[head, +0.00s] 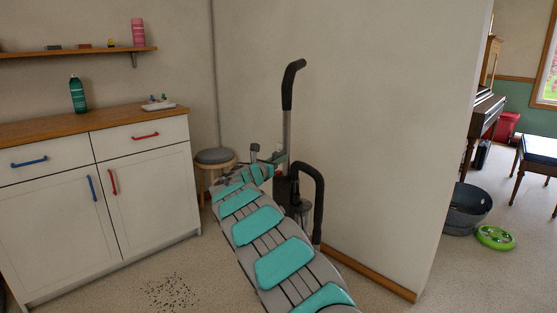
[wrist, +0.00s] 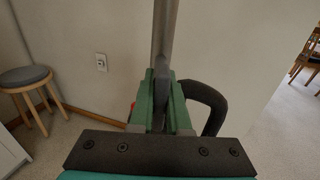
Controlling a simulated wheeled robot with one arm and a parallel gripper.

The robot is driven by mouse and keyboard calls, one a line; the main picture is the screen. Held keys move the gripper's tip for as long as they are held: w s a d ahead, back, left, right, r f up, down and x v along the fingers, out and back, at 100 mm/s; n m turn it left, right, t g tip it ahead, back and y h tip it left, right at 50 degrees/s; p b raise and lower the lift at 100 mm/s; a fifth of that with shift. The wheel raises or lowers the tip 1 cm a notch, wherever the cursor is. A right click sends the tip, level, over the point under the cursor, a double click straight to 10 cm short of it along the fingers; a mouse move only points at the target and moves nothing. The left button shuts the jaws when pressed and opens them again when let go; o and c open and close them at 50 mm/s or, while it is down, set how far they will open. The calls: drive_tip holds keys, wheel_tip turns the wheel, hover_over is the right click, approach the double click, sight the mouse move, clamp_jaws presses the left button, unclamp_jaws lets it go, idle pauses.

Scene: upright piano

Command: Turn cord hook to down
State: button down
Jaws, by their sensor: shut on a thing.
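An upright vacuum cleaner with a black top grip (head: 291,82) and a grey pole (head: 286,135) stands by the wall. In the wrist view its pole (wrist: 164,28) rises straight ahead. The green fingers of my gripper (wrist: 160,98) are shut on a narrow dark grey piece at the pole, which I take to be the cord hook (wrist: 163,68). Most of it is hidden between the fingers, so its turn is hard to tell. In the head view my arm hides the gripper's fingertips and the hook.
A black curved hose (wrist: 208,98) arches close to the right of my fingers. A grey-topped stool (head: 215,156) stands left of the vacuum, beside a white cabinet (head: 145,190). The wall (head: 390,130) is close behind. A tub (head: 466,210) and a green disc (head: 495,238) lie far right.

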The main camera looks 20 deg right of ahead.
drive_tip(key=shift+r, duration=0.2)
drive_tip(key=c, duration=0.9)
unclamp_jaws()
drive_tip(key=shift+f, duration=0.1)
drive_tip(key=b+v, duration=0.1)
drive_tip(key=v, duration=0.6)
drive_tip(key=shift+s+a, duration=0.25)
drive_tip(key=shift+a, duration=0.05)
